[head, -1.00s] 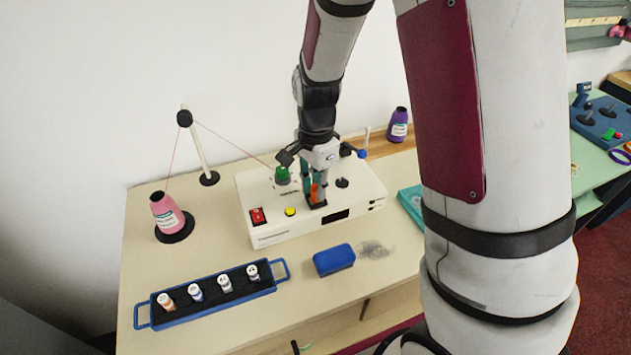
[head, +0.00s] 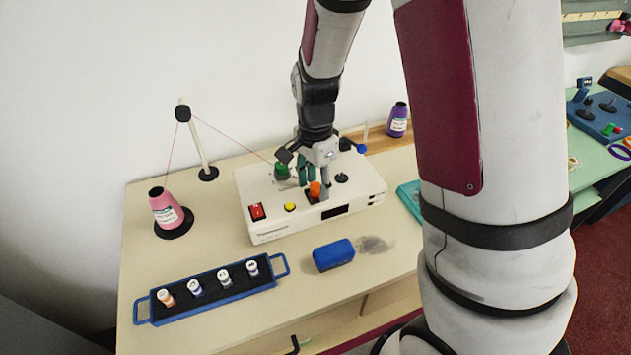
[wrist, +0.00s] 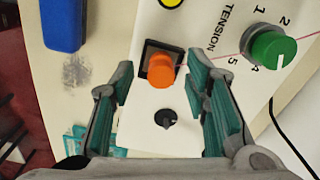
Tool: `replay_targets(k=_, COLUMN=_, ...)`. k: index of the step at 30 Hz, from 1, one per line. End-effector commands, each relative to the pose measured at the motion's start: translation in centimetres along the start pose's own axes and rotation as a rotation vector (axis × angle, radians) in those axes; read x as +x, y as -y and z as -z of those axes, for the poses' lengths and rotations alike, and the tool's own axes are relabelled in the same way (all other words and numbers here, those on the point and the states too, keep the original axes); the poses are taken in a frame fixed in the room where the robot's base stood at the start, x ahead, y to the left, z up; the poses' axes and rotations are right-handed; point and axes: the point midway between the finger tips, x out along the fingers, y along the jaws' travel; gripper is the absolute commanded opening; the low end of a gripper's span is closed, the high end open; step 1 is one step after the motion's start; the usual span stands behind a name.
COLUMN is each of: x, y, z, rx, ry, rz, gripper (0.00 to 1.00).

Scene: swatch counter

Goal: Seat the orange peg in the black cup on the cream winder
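The orange peg (wrist: 161,72) stands in the black square cup (wrist: 151,52) on top of the cream winder (head: 262,218). In the wrist view it looks slightly tilted, and I cannot tell how deep it sits. The peg also shows in the head view (head: 314,190). My gripper (wrist: 154,84) is open, its teal-padded fingers spread to either side and clear of the peg. In the head view it hangs just above and behind the peg (head: 313,178).
The winder top also bears a green tension knob (wrist: 273,49), a small black knob (wrist: 167,119), a red switch (head: 257,211) and a yellow button (head: 290,207). A pink thread runs from a pink cone (head: 165,210). A blue block (head: 333,254) and a blue spool tray (head: 213,291) lie in front.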

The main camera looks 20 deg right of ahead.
Motion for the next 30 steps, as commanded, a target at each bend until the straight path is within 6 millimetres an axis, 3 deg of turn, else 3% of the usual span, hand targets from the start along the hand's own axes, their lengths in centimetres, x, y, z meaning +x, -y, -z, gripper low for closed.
replay_targets(k=8, x=-0.7, y=0.1, z=0.0, rx=-0.001, ry=0.000, rz=0.001, gripper=0.42)
replay_targets(k=21, x=-8.9, y=0.1, z=0.0, rx=0.000, ry=0.000, rz=0.005, gripper=0.42)
replay_targets(k=30, x=-11.8, y=0.0, z=0.0, rx=-0.001, ry=0.000, rz=0.000, gripper=0.42)
